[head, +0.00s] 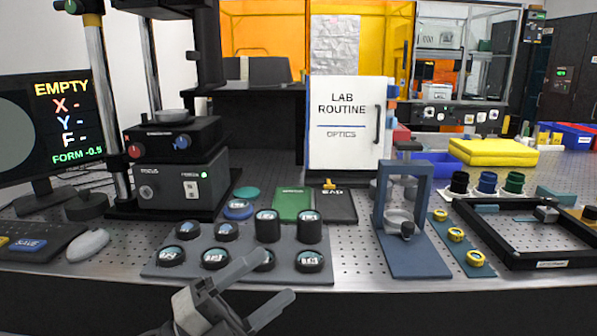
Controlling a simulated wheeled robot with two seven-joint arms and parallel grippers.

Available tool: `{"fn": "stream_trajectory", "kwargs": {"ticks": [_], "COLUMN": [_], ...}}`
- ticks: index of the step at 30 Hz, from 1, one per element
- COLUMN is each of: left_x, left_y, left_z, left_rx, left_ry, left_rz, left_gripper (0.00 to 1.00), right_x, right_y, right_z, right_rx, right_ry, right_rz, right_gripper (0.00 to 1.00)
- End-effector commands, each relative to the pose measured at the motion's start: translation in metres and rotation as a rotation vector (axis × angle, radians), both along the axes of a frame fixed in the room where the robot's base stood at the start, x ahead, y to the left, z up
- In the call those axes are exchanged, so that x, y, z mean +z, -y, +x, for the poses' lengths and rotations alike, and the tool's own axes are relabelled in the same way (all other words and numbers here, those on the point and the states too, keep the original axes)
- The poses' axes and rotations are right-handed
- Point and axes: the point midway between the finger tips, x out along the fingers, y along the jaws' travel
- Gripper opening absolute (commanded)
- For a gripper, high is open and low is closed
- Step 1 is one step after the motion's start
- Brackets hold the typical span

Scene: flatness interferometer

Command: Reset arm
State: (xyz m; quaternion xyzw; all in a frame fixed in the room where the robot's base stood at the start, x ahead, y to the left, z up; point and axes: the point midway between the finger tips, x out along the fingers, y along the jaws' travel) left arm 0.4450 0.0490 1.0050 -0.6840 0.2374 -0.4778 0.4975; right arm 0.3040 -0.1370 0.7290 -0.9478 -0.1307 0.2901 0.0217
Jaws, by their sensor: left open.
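My left gripper (262,287) is in the lower middle of the head view, in front of the table's near edge. Its two grey fingers are apart with nothing between them. They point up and to the right, toward a grey plate (160,262) that bears several round black-rimmed optics (214,258). One finger overlaps the plate's front edge in the picture; I cannot tell whether it touches. My right gripper is not in view.
The interferometer (182,190) stands at the left by a monitor (45,130) reading EMPTY. A blue frame stand (420,262) is right of the plate. A black frame (545,263) lies at the right. A LAB ROUTINE binder (342,150) stands behind.

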Motion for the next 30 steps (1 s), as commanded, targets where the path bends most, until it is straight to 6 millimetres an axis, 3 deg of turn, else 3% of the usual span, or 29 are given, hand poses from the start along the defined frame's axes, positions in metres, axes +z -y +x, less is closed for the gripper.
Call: {"fn": "stream_trajectory", "kwargs": {"ticks": [1, 5, 9, 13, 15, 19, 30], "left_x": [-0.021, -0.093, -0.182, -0.237, -0.255, -0.271, -0.273], "left_y": [-0.011, -0.049, -0.077, -0.087, -0.089, -0.089, -0.089], "left_z": [0.000, -0.006, -0.047, -0.095, -0.116, -0.138, -0.141], "left_rx": [0.072, 0.269, 0.457, 0.571, 0.611, 0.649, 0.653], "left_ry": [-0.189, -0.682, -1.165, -1.478, -1.592, -1.705, -1.719], "left_rz": [-0.129, -0.413, -0.634, -0.755, -0.793, -0.832, -0.836], "left_gripper": [0.71, 0.71, 0.71, 0.71, 0.71, 0.71, 0.71], "right_x": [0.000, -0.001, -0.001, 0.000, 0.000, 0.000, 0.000], "right_y": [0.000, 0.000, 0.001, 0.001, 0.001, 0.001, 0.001], "right_z": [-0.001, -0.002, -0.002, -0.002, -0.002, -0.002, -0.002], "right_rx": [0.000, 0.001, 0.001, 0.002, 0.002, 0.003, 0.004], "right_ry": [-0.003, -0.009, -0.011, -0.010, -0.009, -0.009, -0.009], "right_rz": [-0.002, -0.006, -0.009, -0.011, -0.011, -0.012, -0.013], "right_gripper": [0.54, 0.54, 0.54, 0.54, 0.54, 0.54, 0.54]}}
